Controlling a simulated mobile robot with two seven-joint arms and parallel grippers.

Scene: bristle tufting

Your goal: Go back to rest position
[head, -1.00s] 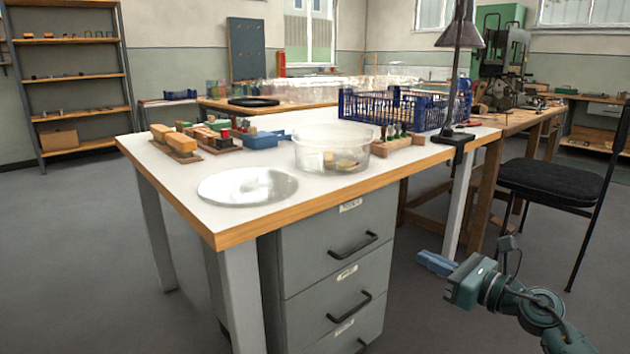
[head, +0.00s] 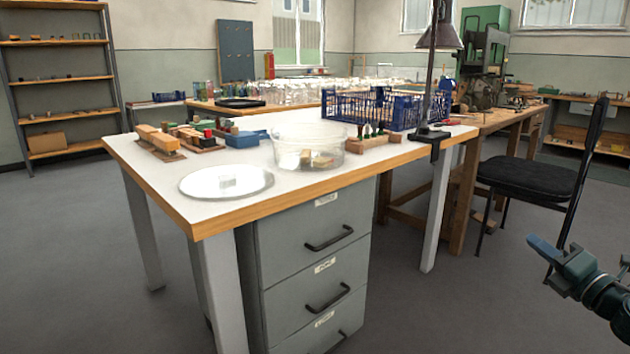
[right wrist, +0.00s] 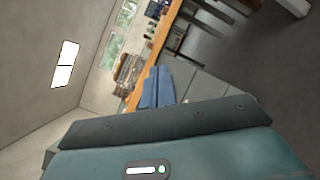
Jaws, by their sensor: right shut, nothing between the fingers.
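My right gripper (head: 545,252) is at the right edge of the head view, low and in front of the black chair, well apart from the table. Its blue fingers are shut with nothing between them. The fingers also show in the right wrist view (right wrist: 157,88), in front of the tilted workbench and drawers. My left gripper is not in view. The white-topped table (head: 270,205) stands in the middle of the head view, with grey drawers (head: 315,262) below it.
On the table are a round clear lid (head: 200,184), a clear tub (head: 290,150), a blue crate (head: 350,108), wooden blocks (head: 155,138) and a lamp (head: 436,70). A black chair (head: 530,177) stands behind my right gripper. The floor (head: 440,310) between table and gripper is clear.

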